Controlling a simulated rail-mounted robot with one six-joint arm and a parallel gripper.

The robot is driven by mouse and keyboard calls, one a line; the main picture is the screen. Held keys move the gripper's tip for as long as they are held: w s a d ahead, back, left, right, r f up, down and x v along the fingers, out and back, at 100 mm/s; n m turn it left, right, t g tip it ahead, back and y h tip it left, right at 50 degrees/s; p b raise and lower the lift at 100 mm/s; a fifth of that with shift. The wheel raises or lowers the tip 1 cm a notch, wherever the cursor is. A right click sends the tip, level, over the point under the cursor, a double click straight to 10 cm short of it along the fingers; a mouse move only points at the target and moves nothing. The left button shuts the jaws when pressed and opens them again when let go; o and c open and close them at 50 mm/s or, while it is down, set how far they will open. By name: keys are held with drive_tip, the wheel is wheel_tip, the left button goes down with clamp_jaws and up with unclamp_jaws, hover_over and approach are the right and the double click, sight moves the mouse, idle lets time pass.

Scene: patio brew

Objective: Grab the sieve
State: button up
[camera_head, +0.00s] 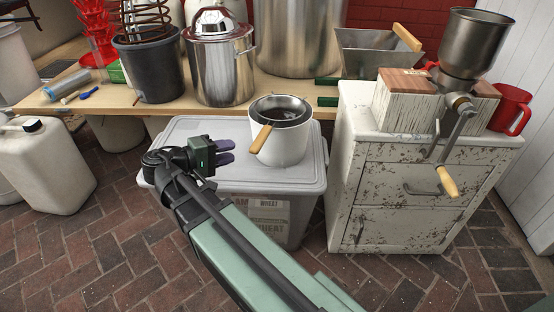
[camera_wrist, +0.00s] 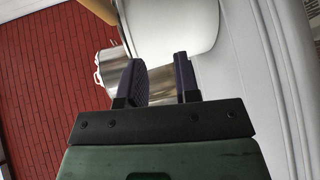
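The sieve (camera_head: 281,107), a round metal bowl with a wooden handle (camera_head: 261,138), rests in the mouth of a white bucket (camera_head: 283,149). Its handle hangs over the front left of the rim. The bucket stands on a grey lidded bin (camera_head: 300,177). My gripper (camera_head: 228,151) is just left of the bucket, above the bin lid, with its purple fingers pointing toward the bucket. In the wrist view the fingers (camera_wrist: 160,60) are apart with nothing held between them.
A lidded steel pot (camera_head: 222,72) and a dark bucket (camera_head: 150,72) stand on the wooden table (camera_head: 108,101) behind. A white cabinet (camera_head: 405,180) with a grain mill (camera_head: 472,48) stands close on the right. The bin lid's front left is clear.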

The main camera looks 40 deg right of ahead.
sight(277, 121)
drive_tip(key=d+r, duration=0.1)
drive_tip(key=d, duration=0.2)
drive_tip(key=s+d+r+h+p, duration=0.1)
drive_tip(key=d, duration=0.3)
drive_tip(key=s+d+r+g+h, duration=0.1)
drive_tip(key=d+r, duration=0.1)
drive_tip(key=d, duration=0.1)
drive_tip(key=shift+s+d+m, duration=0.15)
drive_tip(key=shift+d+m, duration=0.25)
clamp_jaws()
